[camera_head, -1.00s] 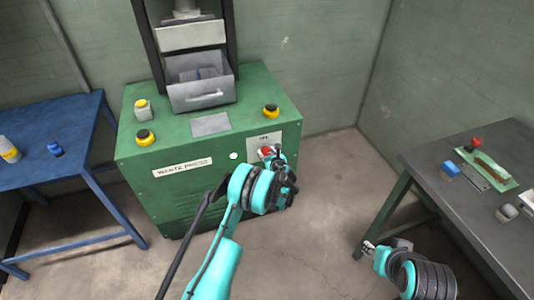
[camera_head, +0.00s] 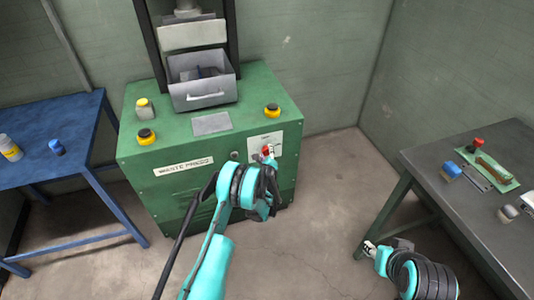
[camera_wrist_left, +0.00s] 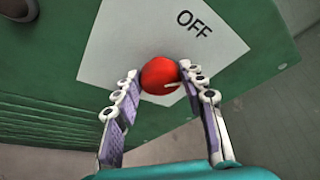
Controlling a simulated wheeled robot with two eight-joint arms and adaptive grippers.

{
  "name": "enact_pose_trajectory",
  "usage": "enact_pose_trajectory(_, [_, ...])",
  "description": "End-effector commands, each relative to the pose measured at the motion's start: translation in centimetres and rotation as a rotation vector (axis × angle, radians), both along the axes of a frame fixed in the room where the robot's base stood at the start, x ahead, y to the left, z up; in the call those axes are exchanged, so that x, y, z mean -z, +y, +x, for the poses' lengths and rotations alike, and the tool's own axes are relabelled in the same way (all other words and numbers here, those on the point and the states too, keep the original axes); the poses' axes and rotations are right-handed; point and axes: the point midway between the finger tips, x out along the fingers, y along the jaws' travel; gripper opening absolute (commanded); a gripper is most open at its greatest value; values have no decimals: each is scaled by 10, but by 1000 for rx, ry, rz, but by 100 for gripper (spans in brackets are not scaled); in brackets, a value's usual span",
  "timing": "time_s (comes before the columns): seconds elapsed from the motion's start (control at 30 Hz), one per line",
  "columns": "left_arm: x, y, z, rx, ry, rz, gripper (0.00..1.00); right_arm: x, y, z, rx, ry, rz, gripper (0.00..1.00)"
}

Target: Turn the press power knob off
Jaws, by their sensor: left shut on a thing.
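The red press power knob (camera_wrist_left: 158,77) sits on a white plate (camera_wrist_left: 115,45) marked OFF on the green press (camera_head: 215,185). In the wrist view a short pale line shows on the knob's lower right. My left gripper (camera_head: 268,156) is shut on the knob, one fingertip on each side. In the head view the knob (camera_head: 266,149) shows small above the wrist, partly hidden. A round lamp (camera_head: 234,156) left of the plate looks dark. My right gripper (camera_head: 370,248) hangs near the right bench, too small to tell its state.
The press top carries a grey drawer (camera_head: 203,92) and yellow-and-black buttons (camera_head: 272,110). A blue table (camera_head: 50,140) stands at the left. A dark bench (camera_head: 460,210) with small items stands at the right. The floor between press and bench is clear.

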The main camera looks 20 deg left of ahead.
Motion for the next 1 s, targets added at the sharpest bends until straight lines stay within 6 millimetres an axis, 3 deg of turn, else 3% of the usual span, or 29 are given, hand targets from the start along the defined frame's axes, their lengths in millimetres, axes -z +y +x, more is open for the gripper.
enact_pose_trajectory(0.5, [5, 2, -1, 1, -249, -368, 12, 0, 0, 0, 0, 0, 0, 40])
enact_pose_trajectory(1.0, [6, 3, -2, -1, -347, -513, 12, 0, 0, 0, 0, 0, 0, 40])
